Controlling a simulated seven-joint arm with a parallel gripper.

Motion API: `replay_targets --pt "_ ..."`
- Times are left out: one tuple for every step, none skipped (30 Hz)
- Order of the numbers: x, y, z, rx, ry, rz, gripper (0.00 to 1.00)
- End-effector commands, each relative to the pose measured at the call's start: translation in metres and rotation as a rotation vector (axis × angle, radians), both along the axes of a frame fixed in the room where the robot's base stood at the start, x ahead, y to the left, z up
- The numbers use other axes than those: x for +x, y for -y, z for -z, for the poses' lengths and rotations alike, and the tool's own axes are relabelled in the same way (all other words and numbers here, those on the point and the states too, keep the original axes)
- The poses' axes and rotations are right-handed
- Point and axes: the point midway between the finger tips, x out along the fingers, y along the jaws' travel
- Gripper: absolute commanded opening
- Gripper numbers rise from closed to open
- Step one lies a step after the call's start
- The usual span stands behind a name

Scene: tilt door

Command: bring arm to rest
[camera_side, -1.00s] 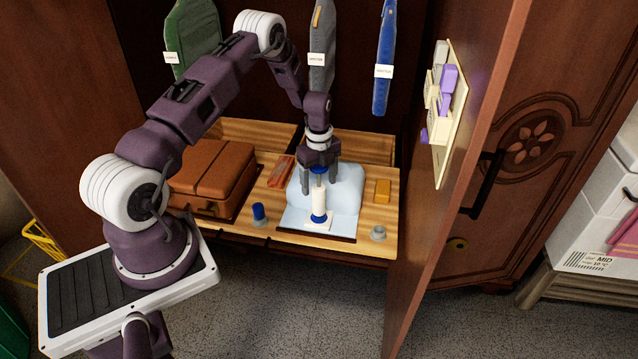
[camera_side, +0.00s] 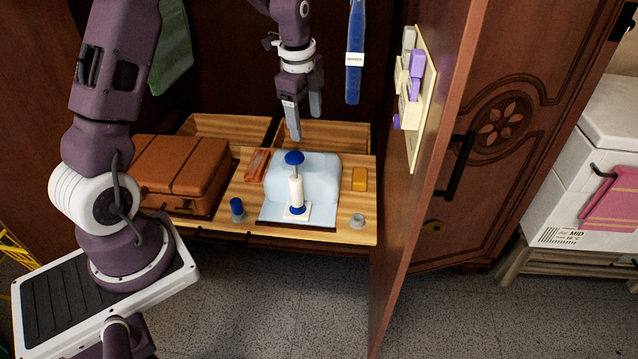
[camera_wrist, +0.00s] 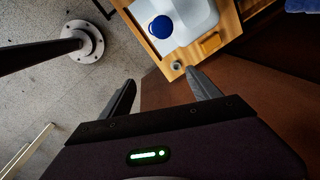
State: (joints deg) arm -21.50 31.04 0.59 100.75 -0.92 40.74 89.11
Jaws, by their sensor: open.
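My gripper (camera_side: 304,118) is open and empty in the side view. It hangs fingers down above the back of the wooden shelf inside the wardrobe, clear of the blue knob. In the wrist view its two fingers (camera_wrist: 160,92) are spread apart with nothing between them. The blue knob (camera_wrist: 161,27) also shows at the top of the wrist view. The wardrobe door (camera_side: 425,200) stands open at the right of the shelf.
A brown suitcase (camera_side: 180,165) lies at the left of the shelf. A yellow block (camera_side: 360,179), a grey ring (camera_side: 357,221) and a blue-capped piece (camera_side: 238,209) sit on the shelf. Hanging garments, one blue (camera_side: 354,60), are behind my arm. The floor in front is clear.

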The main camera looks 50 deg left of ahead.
Motion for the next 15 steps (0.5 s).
replay_targets --pt "-0.017 0.026 -0.042 -0.005 0.052 -0.1 0.72" --pt "-0.03 0.041 -0.062 -0.015 0.079 -0.173 0.72" --pt "-0.05 0.06 -0.086 -0.033 0.117 -0.271 0.72" --pt "-0.067 0.074 -0.102 -0.051 0.142 -0.343 0.72" --pt "-0.084 0.087 -0.116 -0.07 0.169 -0.414 0.72" --pt "-0.109 0.103 -0.131 -0.101 0.204 -0.509 0.72" --pt "-0.129 0.114 -0.139 -0.127 0.228 -0.579 0.72" --pt "-0.148 0.123 -0.146 -0.155 0.251 -0.649 0.72" --pt "-0.172 0.134 -0.151 -0.193 0.277 -0.734 0.72" --pt "-0.189 0.141 -0.152 -0.222 0.294 -0.794 0.72" --pt "-0.205 0.146 -0.153 -0.25 0.307 -0.849 0.72" --pt "-0.223 0.151 -0.152 -0.286 0.323 -0.915 0.72" --pt "-0.234 0.155 -0.15 -0.31 0.331 -0.957 0.72" --pt "-0.244 0.157 -0.148 -0.331 0.339 -0.994 0.72" --pt "-0.254 0.159 -0.146 -0.353 0.343 -1.033 0.72"
